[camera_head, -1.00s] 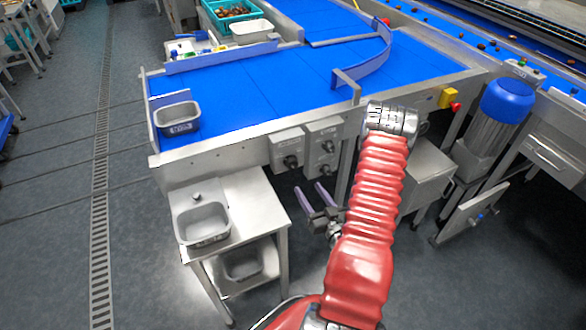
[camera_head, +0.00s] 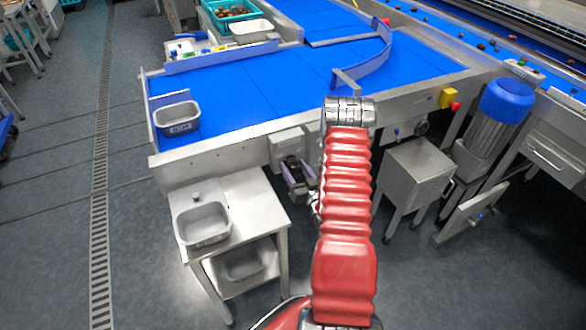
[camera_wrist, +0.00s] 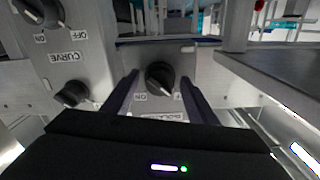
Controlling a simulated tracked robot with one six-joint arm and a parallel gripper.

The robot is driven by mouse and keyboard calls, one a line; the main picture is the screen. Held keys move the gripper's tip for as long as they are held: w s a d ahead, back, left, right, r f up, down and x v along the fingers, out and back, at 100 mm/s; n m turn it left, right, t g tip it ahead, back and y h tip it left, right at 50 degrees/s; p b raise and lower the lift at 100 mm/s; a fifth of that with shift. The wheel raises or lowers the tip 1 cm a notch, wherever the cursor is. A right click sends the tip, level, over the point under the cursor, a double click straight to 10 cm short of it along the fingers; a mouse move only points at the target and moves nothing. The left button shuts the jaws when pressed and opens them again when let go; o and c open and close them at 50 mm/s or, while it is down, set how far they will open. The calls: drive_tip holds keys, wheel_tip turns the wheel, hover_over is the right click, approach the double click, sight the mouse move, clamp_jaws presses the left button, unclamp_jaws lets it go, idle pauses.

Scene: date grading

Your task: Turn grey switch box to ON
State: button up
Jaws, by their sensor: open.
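A grey switch box (camera_head: 286,139) hangs on the front of the blue conveyor table, left of my arm. In the wrist view the box (camera_wrist: 180,52) carries a single black rotary knob (camera_wrist: 160,76), with small ON and OFF labels beside it that read upside down. My gripper (camera_wrist: 160,82) is open, with one dark finger on each side of the knob. I cannot tell whether the fingers touch it. In the head view my gripper (camera_head: 294,172) is at the box's lower front.
A second switch box (camera_wrist: 62,60) with two knobs and a CURVE label sits close at left in the wrist view; my arm hides it in the head view. A steel stand (camera_head: 248,203) with grey trays is below left. The blue conveyor (camera_head: 240,92) lies above.

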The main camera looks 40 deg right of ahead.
drive_tip(key=shift+w, duration=0.1)
drive_tip(key=shift+c, duration=0.4)
drive_tip(key=c, duration=0.9)
drive_tip(key=shift+a, duration=0.15)
drive_tip(key=shift+c, duration=0.4)
